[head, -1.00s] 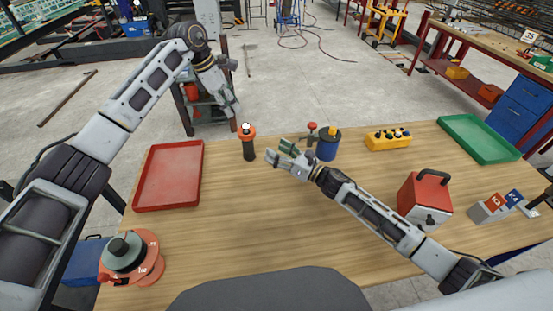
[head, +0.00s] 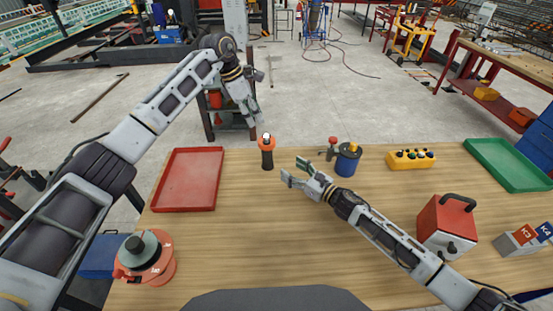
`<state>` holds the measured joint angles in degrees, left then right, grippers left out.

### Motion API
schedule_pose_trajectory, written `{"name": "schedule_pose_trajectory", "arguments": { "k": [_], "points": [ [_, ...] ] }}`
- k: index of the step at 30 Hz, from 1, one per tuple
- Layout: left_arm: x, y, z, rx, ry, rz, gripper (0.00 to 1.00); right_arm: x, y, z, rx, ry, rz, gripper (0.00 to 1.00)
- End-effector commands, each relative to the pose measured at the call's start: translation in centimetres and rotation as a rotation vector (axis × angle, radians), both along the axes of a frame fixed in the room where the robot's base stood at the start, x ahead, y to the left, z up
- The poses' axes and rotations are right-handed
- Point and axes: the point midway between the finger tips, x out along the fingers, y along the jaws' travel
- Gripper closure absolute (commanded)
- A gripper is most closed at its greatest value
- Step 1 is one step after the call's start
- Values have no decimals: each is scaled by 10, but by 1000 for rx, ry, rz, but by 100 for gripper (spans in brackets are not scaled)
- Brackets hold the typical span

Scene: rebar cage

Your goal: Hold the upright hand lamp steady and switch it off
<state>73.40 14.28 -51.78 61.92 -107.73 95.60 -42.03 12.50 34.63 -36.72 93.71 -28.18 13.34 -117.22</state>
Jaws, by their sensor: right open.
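The hand lamp (head: 267,152) stands upright near the back edge of the table. It has a dark body, an orange collar and a bright white top. My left gripper (head: 255,116) hangs just above and behind the lamp, pointing down, apart from it. Its fingers are too small and overlapped to tell whether they are open. My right gripper (head: 290,170) is open and empty. It is in front and to the right of the lamp, with its fingers pointing toward it and not touching it.
A red tray (head: 188,207) lies left of the lamp. A blue pot (head: 347,164), a yellow button box (head: 410,162) and a green tray (head: 507,166) stand to the right. A red box (head: 446,222) and an orange reel (head: 146,258) are nearer. The middle table is clear.

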Motion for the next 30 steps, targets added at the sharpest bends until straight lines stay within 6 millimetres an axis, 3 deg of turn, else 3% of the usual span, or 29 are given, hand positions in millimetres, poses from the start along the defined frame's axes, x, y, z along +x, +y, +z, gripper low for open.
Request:
{"name": "schedule_pose_trajectory", "arguments": {
  "k": [30],
  "points": [
    [0,0,0,0,0,0,64,63,61,1,1,0,0,34]
  ]
}}
